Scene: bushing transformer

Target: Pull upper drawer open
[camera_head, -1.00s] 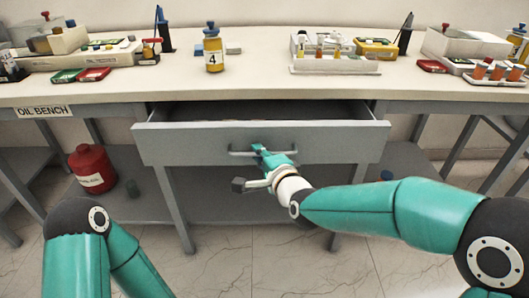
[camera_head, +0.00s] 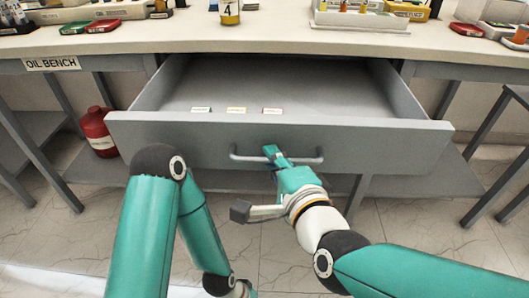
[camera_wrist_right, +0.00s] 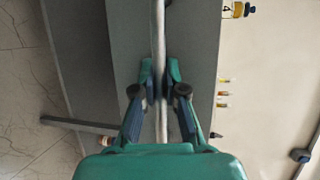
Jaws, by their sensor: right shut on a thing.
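The upper drawer (camera_head: 150,133) is grey and stands well out from under the bench top, with its inside in view. Its handle (camera_head: 308,159) is a light grey bar on the front panel. My right gripper (camera_head: 274,157) is shut on the handle near its middle. In the right wrist view the handle (camera_wrist_right: 158,30) runs between the two fingers of my right gripper (camera_wrist_right: 160,85). My left arm hangs at the lower left, apart from the drawer, and its gripper is not visible.
The drawer floor (camera_head: 300,90) is mostly bare, with small labels (camera_head: 236,110) near the front. The bench top (camera_head: 280,37) holds trays and a yellow bottle (camera_head: 229,14). A red canister (camera_head: 98,132) stands on the lower shelf at left.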

